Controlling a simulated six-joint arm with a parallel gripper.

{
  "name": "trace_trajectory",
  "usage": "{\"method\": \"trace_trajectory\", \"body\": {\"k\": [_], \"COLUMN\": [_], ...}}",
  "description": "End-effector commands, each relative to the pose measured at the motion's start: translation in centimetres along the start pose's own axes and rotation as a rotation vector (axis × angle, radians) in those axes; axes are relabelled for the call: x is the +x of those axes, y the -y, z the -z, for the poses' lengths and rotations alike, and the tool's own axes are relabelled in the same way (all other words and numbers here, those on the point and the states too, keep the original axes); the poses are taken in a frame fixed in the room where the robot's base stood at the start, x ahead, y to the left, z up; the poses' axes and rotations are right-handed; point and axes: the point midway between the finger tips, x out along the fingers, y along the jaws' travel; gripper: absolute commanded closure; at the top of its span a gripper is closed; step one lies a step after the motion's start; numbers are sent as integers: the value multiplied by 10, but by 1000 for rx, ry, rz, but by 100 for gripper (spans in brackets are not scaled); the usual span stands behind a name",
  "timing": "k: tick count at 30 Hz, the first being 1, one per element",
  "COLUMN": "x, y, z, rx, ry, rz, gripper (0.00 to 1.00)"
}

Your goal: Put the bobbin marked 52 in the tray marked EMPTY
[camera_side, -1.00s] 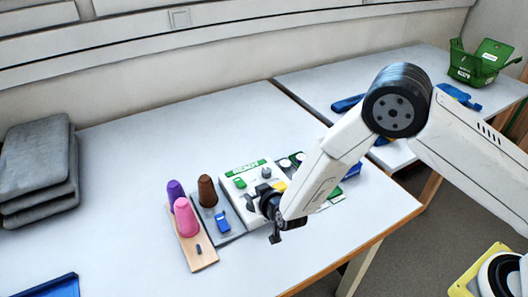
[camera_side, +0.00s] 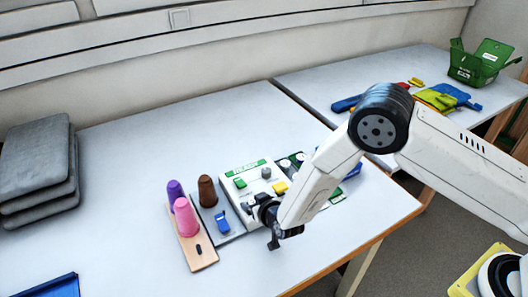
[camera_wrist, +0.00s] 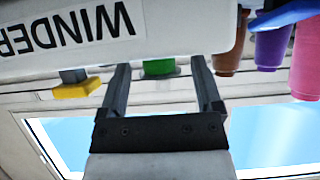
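Three cone-shaped bobbins stand to the left of the white machine: a purple one (camera_side: 175,190), a pink one (camera_side: 186,218) and a brown one (camera_side: 207,191). No number is legible on any of them, so I cannot tell which is 52. The wrist view shows the brown (camera_wrist: 229,52), purple (camera_wrist: 270,48) and pink (camera_wrist: 306,60) bobbins at the upper right. My gripper (camera_side: 266,222) is at the machine's front edge, right of the bobbins. In the wrist view my gripper (camera_wrist: 160,66) is open, with nothing held between its fingers. No tray reading EMPTY is legible.
The white machine (camera_side: 240,186), labelled WINDER in the wrist view, has green and yellow buttons. Purple and pink bobbins stand on a wooden board (camera_side: 205,258). A blue tray (camera_side: 45,288) sits front left, grey pads (camera_side: 38,160) back left, a green crate (camera_side: 472,70) far right.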

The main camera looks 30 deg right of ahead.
Motion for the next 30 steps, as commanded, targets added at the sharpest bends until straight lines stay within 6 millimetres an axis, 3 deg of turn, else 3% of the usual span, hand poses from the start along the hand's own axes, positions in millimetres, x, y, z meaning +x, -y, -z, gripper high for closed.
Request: {"method": "trace_trajectory", "body": {"k": [17,30], "x": [-8,-52], "y": [0,1], "z": [0,0], "rx": [-1,-2], "ry": [0,1], "rz": [0,1], "gripper": [11,11]}}
